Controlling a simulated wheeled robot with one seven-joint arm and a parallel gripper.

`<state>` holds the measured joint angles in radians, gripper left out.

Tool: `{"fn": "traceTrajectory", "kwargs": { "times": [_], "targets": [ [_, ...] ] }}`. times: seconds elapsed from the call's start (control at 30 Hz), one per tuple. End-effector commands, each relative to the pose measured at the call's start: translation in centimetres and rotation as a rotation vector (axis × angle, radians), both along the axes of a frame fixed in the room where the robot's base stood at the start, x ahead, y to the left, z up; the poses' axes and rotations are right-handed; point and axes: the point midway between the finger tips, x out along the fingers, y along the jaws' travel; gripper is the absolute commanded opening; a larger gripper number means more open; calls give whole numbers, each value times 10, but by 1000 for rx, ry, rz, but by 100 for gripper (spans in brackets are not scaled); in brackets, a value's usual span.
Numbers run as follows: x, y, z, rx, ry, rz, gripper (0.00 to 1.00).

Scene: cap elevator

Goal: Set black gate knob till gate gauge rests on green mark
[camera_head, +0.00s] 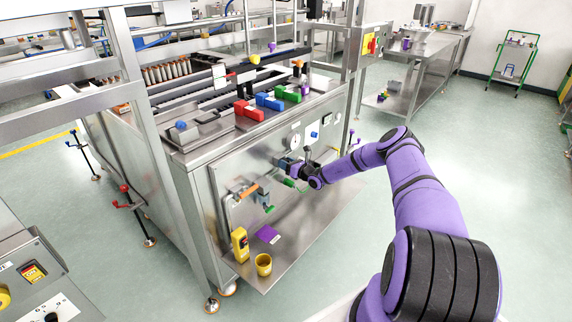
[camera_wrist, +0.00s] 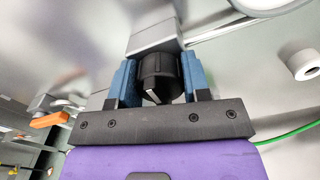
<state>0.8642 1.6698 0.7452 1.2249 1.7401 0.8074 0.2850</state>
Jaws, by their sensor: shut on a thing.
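The black gate knob (camera_wrist: 159,79) shows in the wrist view on a metal block on the steel panel. It has a pale pointer mark on its rim facing the camera. My gripper (camera_wrist: 155,80) has its blue fingers on both sides of the knob and is shut on it. In the head view my gripper (camera_head: 296,168) is at the machine's front panel, and the knob is hidden there. A round white gauge (camera_head: 295,141) sits on the panel just above my gripper. It is too small to read its needle or any green mark.
An orange-handled valve (camera_head: 248,191) is left of my gripper. A steel shelf (camera_head: 325,215) juts out below, with a yellow cup (camera_head: 264,264), a yellow device (camera_head: 240,244) and a purple card (camera_head: 268,234). A blue knob (camera_head: 314,134) is right of the gauge. Red blocks (camera_head: 249,111) lie on top.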

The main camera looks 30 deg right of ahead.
Motion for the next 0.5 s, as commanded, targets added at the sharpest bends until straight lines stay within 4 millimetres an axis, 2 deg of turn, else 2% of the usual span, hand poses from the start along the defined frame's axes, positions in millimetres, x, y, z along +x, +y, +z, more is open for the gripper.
{"fn": "traceTrajectory", "kwargs": {
  "times": [0.43,0.47,0.5],
  "targets": [
    [-1,0,-1,8,6,1,20],
    [-1,0,-1,8,6,1,50],
    [-1,0,-1,8,6,1,60]
  ]
}}
